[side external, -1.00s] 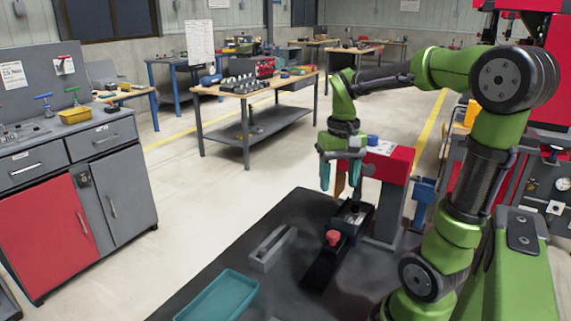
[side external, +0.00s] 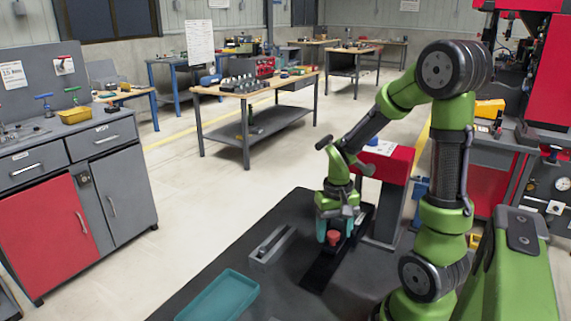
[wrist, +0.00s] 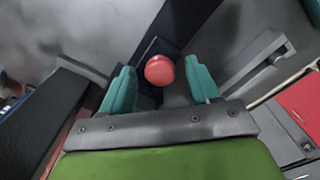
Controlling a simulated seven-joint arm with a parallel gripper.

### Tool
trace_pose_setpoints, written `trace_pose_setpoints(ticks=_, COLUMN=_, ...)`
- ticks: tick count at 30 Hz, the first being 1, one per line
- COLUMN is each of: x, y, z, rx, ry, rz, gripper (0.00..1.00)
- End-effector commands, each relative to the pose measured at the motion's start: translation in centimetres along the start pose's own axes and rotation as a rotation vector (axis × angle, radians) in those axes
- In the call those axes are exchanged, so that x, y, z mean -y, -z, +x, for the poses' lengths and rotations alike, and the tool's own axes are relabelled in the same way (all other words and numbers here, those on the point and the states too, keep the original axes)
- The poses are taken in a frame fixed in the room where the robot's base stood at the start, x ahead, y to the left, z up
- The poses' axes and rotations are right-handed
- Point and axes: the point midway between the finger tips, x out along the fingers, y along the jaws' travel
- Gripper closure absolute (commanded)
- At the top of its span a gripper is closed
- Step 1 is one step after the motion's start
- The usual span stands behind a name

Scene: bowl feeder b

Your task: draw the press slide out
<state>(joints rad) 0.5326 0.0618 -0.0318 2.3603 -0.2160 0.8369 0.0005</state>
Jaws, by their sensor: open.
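The press slide is a dark block with a red knob (side external: 333,237) on its front end, lying on a black track (side external: 318,271). In the wrist view the red knob (wrist: 160,70) shows between the two teal fingers. My gripper (side external: 334,232) points down over the knob, and it also shows in the wrist view (wrist: 160,90). The fingers are open, one on each side of the knob, with a gap visible on both sides in the wrist view. The press (side external: 388,190) is a grey column with a red top, behind my gripper. My gripper partly hides the slide body.
A grey slotted block (side external: 272,247) stands left of the track. A teal tray (side external: 218,298) lies at the front left of the dark mat. A blue button (side external: 372,140) sits on the press top.

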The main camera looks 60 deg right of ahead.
Motion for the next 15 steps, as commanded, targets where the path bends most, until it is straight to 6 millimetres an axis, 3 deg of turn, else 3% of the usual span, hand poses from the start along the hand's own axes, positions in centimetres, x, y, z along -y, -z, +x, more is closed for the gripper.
trace_pose_setpoints(ticks=4, x=0.00, y=-0.01, z=-0.02, rx=0.000, ry=0.000, rz=0.000, gripper=0.41)
trace_pose_setpoints(ticks=15, x=0.01, y=0.00, z=-0.05, rx=0.000, ry=0.000, rz=-0.001, gripper=0.97)
